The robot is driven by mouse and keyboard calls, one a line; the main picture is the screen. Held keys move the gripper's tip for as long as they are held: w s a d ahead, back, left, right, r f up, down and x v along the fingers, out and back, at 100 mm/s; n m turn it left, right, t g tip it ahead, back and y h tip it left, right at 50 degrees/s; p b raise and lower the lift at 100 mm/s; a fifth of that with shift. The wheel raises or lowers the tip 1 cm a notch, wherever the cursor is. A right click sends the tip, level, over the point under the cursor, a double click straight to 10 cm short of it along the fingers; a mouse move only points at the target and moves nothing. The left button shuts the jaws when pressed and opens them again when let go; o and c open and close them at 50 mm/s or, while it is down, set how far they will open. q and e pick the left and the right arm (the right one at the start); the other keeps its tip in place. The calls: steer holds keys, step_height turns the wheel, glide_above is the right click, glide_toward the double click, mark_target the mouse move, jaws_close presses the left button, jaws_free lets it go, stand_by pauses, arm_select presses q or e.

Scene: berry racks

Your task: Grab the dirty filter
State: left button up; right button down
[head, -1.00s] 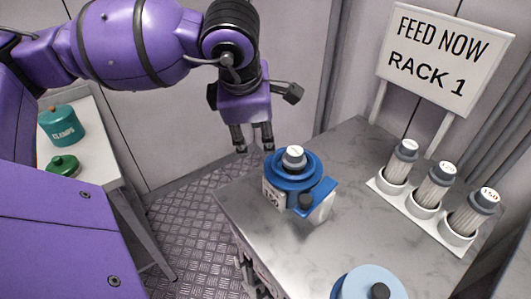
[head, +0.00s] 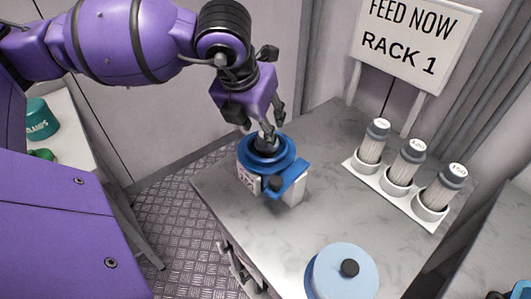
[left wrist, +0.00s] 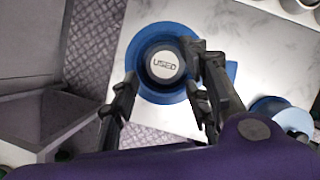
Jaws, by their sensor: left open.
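The dirty filter (head: 267,145) stands in a blue round holder (head: 284,163) on the grey table. In the left wrist view its pale cap (left wrist: 165,65) reads "USED". The rest of the filter is hidden down in the holder. My left gripper (head: 268,126) is right above it, pointing down. In the left wrist view the open fingers of my left gripper (left wrist: 162,92) lie on either side of the cap. I cannot tell whether a finger touches it. My right gripper is not in view.
A white rack (head: 385,190) with three grey-capped filters stands at the right, under a "FEED NOW RACK 1" sign (head: 415,42). A light blue round lidded container (head: 335,280) is at the table's front. The table between them is clear.

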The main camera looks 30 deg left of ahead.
mark_target(262, 134)
arm_select(q)
steer(key=shift+x, duration=1.5)
steer(key=shift+s, duration=0.1)
jaws_close()
